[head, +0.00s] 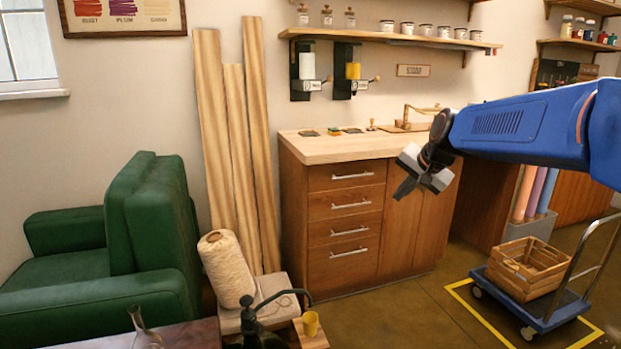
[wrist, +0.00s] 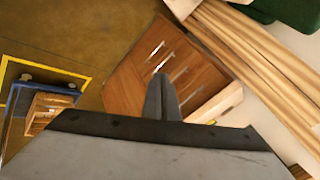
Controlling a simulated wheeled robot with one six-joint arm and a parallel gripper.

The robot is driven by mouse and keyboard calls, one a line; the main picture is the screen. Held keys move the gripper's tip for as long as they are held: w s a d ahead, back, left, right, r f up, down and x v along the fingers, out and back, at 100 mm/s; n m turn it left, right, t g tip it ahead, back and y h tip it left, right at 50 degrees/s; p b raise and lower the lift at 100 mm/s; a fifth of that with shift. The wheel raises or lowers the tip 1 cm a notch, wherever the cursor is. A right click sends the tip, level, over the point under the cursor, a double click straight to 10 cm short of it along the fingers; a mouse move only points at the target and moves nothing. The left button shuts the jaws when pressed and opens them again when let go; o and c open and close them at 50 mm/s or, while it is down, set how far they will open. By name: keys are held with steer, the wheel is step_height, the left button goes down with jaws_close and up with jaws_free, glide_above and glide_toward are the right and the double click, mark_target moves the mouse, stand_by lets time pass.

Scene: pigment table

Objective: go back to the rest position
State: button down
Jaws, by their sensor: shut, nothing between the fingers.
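My gripper (head: 404,189) hangs at the end of my blue arm in the head view, in front of the wooden cabinet's right side. It points down and to the left and holds nothing. In the wrist view my gripper (wrist: 160,80) shows its fingers together, with the cabinet front behind them. It is apart from the cabinet and the worktop.
The wooden cabinet (head: 345,203) with a pale worktop (head: 335,149) stands behind my gripper. A blue trolley (head: 545,318) carries a wooden crate (head: 505,277) at lower right. A green armchair (head: 145,220) and tall planks (head: 215,130) stand left.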

steer(key=s+d+f+n+g, duration=0.1)
steer(key=s+f, duration=0.4)
steer(key=s, duration=0.8)
steer(key=s+d+f+n+h, duration=0.1)
steer(key=s+f+n, duration=0.3)
steer(key=s, duration=0.9)
steer(key=s+d+f+n+g+h, duration=0.1)
steer(key=s+f, duration=0.5)
steer(key=s, duration=0.6)
steer(key=shift+s+d+f+n+g, duration=0.15)
steer(key=shift+s+d+n+g, duration=0.2)
steer(key=shift+d+n, duration=0.3)
steer(key=shift+s+a, duration=0.1)
